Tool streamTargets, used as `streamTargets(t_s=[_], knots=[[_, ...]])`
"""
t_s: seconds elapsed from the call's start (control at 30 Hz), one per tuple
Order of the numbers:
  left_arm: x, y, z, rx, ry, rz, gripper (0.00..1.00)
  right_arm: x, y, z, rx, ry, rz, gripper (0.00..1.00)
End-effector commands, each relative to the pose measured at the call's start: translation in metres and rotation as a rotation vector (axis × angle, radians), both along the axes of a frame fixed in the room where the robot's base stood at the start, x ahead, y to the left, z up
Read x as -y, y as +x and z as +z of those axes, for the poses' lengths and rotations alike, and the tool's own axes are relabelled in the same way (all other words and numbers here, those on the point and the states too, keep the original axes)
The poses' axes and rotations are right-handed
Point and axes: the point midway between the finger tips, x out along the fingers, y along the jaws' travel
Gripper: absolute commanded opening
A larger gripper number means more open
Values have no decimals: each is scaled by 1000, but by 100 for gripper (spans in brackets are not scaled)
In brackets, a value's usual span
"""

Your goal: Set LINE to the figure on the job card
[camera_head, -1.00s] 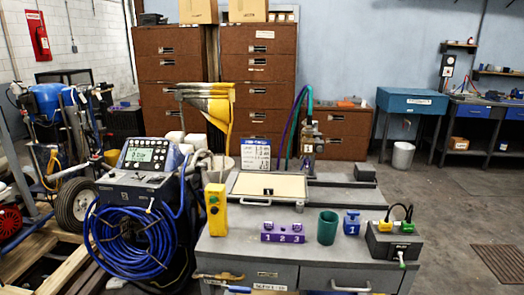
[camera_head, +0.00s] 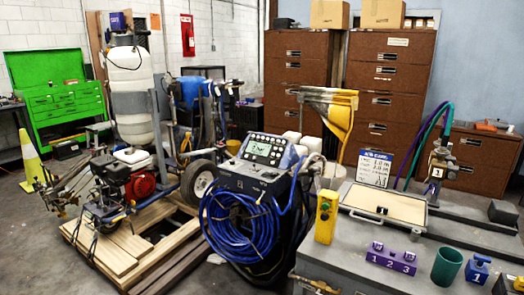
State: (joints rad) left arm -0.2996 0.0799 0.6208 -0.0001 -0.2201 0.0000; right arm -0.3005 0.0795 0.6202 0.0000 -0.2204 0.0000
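The line striper's control panel (camera_head: 268,150) stands at the centre, on a dark console, tilted toward me. It has a small lit display (camera_head: 262,147) with several buttons or knobs around it; their labels and the figure are too small to read. A white card with a blue header (camera_head: 375,168) stands at the back of the grey bench and bears handwritten lines; it looks like the job card, but I cannot read its figures. Neither of my grippers shows in the view.
A coiled blue hose (camera_head: 240,235) hangs on the console's front. The grey bench (camera_head: 345,258) at the right holds a yellow control box (camera_head: 326,217), a purple numbered block (camera_head: 391,258) and a green cup (camera_head: 447,266). A wooden pallet (camera_head: 125,250) lies left. Some floor is clear at far left.

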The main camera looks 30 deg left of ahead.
Motion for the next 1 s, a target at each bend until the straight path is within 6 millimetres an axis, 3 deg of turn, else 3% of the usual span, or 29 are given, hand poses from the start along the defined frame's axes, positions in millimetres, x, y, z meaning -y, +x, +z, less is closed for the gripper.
streamTargets(t_s=[0.47, 0.73, 1.0], knots=[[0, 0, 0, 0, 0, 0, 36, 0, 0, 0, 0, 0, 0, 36], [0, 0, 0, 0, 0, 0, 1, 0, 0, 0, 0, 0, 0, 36], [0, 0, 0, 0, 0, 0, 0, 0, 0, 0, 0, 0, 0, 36]])
